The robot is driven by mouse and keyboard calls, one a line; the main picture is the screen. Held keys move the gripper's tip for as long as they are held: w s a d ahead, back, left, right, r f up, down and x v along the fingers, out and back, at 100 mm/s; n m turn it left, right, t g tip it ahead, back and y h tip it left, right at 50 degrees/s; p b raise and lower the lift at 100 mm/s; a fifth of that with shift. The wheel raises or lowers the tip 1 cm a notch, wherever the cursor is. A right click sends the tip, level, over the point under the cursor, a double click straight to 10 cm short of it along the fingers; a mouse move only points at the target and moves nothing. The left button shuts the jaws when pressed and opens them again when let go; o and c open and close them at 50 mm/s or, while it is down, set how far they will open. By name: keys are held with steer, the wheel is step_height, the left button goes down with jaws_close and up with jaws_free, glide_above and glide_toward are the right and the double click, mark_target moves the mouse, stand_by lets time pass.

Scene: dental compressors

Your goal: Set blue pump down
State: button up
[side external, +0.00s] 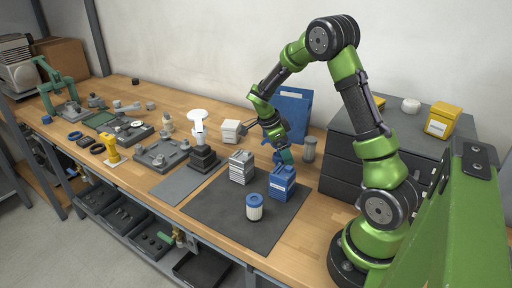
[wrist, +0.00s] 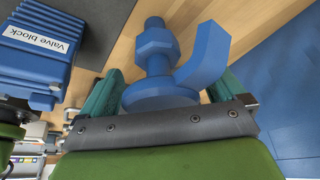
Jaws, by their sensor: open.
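The blue pump (wrist: 158,55), with a hex nut and a curved spout, shows in the wrist view between the two teal fingers of my gripper (wrist: 158,95). The fingers are open, one on each side of its round base; whether they touch it I cannot tell. In the side external view my gripper (side external: 284,156) points down behind the blue valve block (side external: 282,183), and the pump cannot be clearly told apart there. The valve block also shows at upper left in the wrist view (wrist: 38,50), beside the pump.
A dark mat (side external: 222,207) holds the valve block, a blue-and-white filter (side external: 254,207) and a grey block (side external: 241,167). A blue panel (side external: 293,108) stands behind my gripper. Grey drawers (side external: 345,160) are at right. The mat's front left is clear.

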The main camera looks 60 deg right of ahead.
steer(key=v, duration=1.2)
steer(key=s+a+r+n+t+y, duration=0.1)
steer(key=s+a+r+n+t, duration=0.1)
steer(key=a+n, duration=0.5)
steer(key=s+a+r+n+t+y, duration=0.2)
steer(key=s+a+n+t, duration=0.3)
steer(key=a+n, duration=0.3)
steer(key=s+a+r+n+t+y, duration=0.2)
steer(key=s+a+r+n+t, duration=0.1)
steer(key=s+a+n, duration=0.3)
steer(key=shift+a+r+n, duration=0.6)
steer(key=shift+a+n, duration=0.05)
steer(key=shift+n, duration=0.35)
